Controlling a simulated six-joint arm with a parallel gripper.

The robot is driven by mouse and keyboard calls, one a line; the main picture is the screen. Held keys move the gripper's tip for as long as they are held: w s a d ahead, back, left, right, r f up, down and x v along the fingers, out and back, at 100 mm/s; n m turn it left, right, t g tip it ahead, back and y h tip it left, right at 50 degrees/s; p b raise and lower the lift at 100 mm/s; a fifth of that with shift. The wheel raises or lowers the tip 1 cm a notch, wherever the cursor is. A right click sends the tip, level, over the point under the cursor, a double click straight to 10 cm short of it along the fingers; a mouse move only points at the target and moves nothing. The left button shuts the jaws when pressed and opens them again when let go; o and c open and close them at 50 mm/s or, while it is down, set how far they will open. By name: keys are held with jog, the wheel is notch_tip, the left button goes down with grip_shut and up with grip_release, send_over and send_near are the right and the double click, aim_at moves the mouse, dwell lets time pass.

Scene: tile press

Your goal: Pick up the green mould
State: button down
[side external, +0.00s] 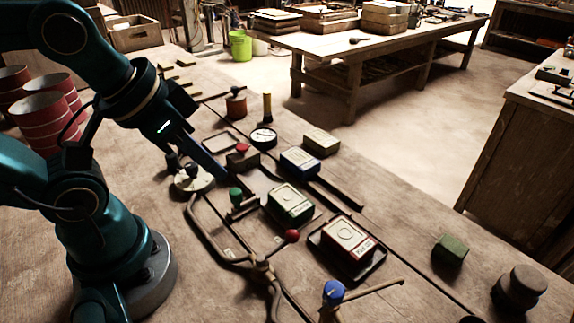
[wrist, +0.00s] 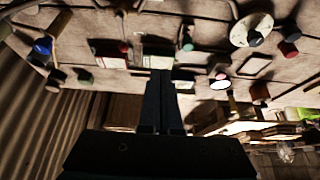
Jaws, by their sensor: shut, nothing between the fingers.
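The green mould (side external: 291,204) is a block with a pale top and green sides, lying on the bench between the blue mould (side external: 300,162) and the red mould (side external: 347,239). My gripper (side external: 222,179) is shut and empty, with its long dark fingers pointing down to the left of the green mould, apart from it in the side view. In the wrist view the fingertips (wrist: 161,73) overlap the near edge of what looks like the green mould (wrist: 157,50). That view is dark, so the gap cannot be judged.
A green-knobbed handle (side external: 236,195) stands between my gripper and the green mould. A bent metal lever with a red knob (side external: 292,236) lies in front. A dial gauge (side external: 263,137), a blue-knobbed lever (side external: 333,291) and a plain green block (side external: 450,250) are nearby.

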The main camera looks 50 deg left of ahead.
grip_release()
dwell(0.3)
